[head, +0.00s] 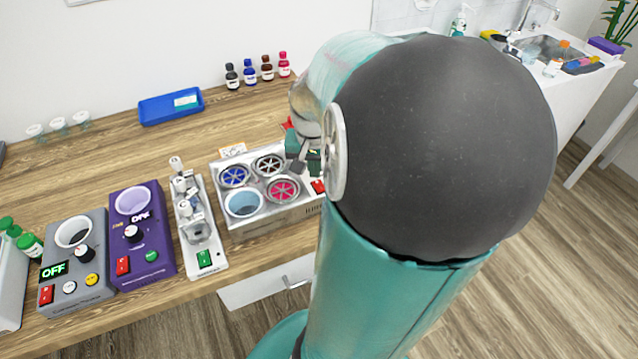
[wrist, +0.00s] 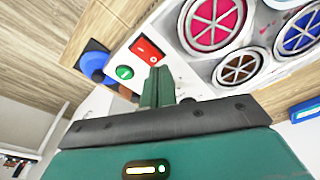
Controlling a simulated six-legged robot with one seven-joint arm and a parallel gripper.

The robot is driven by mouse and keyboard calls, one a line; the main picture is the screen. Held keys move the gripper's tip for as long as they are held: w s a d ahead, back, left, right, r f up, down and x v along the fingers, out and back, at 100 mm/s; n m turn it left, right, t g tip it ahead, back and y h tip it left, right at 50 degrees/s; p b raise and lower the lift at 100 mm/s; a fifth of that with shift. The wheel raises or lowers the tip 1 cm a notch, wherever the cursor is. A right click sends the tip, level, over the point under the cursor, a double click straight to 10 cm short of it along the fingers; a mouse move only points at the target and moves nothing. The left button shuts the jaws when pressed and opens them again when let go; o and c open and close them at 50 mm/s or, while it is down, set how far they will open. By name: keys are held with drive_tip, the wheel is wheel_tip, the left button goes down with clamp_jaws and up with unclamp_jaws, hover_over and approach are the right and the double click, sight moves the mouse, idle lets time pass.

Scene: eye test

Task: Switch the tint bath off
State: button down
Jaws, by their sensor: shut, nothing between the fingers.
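The tint bath, by its looks, is the pale box (head: 262,220) with round wells of blue, brown, pink and light blue. Its red switch (head: 318,186) shows beside my arm in the head view. In the head view my gripper (head: 312,160) is partly hidden by my arm.
Left of the bath stand a white device with a green switch (head: 204,258), a purple box (head: 150,262) and a grey box (head: 72,290) reading OFF. Behind are a blue tray (head: 170,108) and several small bottles (head: 249,76). The wood between tray and boxes is clear.

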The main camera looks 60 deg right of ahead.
sight(314, 182)
wheel_tip(314, 182, up, 6)
drive_tip(key=shift+r, duration=0.15)
idle(0.6)
drive_tip(key=shift+a, duration=0.1)
idle(0.4)
drive_tip(key=a+r+n+t, duration=0.1)
drive_tip(key=a+n, duration=0.3)
drive_tip(key=a, duration=0.6)
drive_tip(key=w+a+r+n+t+y, duration=0.1)
drive_tip(key=a+n, duration=0.3)
drive_tip(key=a, duration=0.6)
drive_tip(key=w+a+r+n+t, duration=0.1)
drive_tip(key=a+n, duration=0.3)
drive_tip(key=a, duration=0.6)
drive_tip(key=shift+r+t+y, duration=0.3)
drive_tip(key=shift+r+t, duration=0.5)
drive_tip(key=shift+r, duration=0.1)
